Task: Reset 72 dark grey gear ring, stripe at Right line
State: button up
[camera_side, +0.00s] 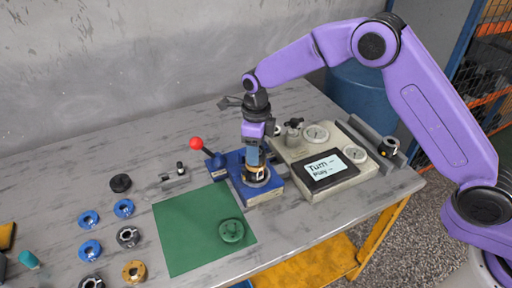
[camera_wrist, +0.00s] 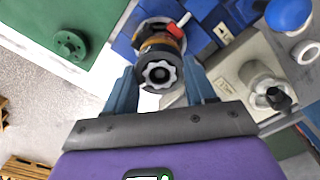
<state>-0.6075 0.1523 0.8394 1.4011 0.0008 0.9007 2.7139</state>
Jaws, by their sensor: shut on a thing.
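The dark grey gear ring (camera_wrist: 160,74) sits between the two blue fingers of my gripper (camera_wrist: 162,85) in the wrist view, with a light, star-shaped opening facing the camera. My gripper (camera_side: 255,160) points down over the blue fixture (camera_side: 268,196) in the side view, shut on the ring. An orange-brown ring band (camera_wrist: 160,42) shows just beyond the grey ring, and also below the fingers in the side view (camera_side: 256,172). I cannot make out a stripe on the grey ring or tell whether it lines up with any line.
A red-knobbed lever (camera_side: 196,144) stands left of the fixture. A gauge box (camera_side: 322,168) with a display is close on the right. A green mat (camera_side: 190,235) carries a round green part (camera_side: 231,231). Several loose rings lie at the left.

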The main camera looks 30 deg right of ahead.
jog(key=shift+f, duration=0.4)
dwell(0.3)
jog(key=o, duration=1.7)
jog(key=shift+r, duration=3.45)
